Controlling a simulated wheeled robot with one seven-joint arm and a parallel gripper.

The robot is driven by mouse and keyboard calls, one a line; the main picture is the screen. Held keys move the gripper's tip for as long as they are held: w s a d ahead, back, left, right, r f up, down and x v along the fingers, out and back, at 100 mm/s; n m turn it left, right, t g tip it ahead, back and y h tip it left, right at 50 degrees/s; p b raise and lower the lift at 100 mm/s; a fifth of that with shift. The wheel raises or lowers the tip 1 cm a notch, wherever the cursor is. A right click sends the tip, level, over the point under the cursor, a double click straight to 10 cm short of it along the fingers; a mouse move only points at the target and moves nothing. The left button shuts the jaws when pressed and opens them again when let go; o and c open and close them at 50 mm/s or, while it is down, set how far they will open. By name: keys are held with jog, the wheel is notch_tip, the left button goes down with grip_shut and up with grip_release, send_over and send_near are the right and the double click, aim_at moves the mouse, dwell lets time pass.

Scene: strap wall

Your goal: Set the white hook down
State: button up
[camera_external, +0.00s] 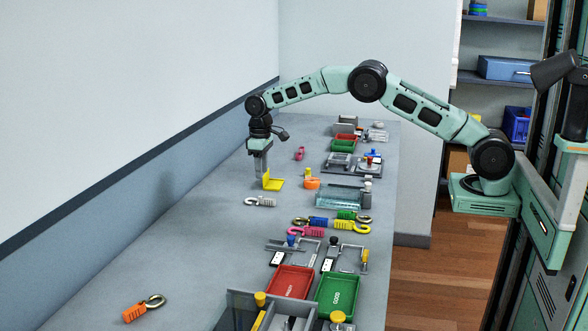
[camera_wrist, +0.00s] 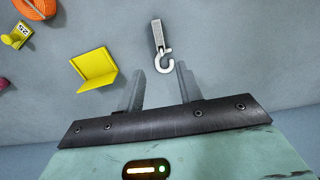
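The white hook (camera_wrist: 160,46), with a pale grey block-like body and a curved open end, lies on the bench in the wrist view. It also shows on the bench in the external view (camera_external: 264,202), in front of my gripper (camera_external: 261,178). In the wrist view my gripper (camera_wrist: 161,80) is open, with its two grey fingers apart and nothing held between them. The hook's curved end shows at the gap between the fingertips, and its body extends beyond them. I cannot tell the exact height of the fingertips above the bench.
A yellow angle bracket (camera_wrist: 97,68) stands close beside the left finger. An orange piece (camera_external: 312,183) and a yellow weight (camera_wrist: 17,36) are nearby. Hooks, trays and clear boxes crowd the bench's right side. The wall (camera_external: 160,160) runs along the left; bench between is mostly clear.

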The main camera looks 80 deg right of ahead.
jog(key=shift+r, duration=1.5)
jog(key=s+a+r+n+y, duration=0.15)
jog(key=s+a+r, duration=0.25)
jog(key=s+a, duration=0.8)
jog(key=s+a+r+n, duration=0.3)
jog(key=s+a, duration=0.9)
jog(key=s+f+n, duration=0.3)
jog(key=s, duration=2.3)
jog(key=shift+s+d+h, duration=0.15)
jog(key=shift+h, duration=0.3)
jog(key=shift+f, duration=0.1)
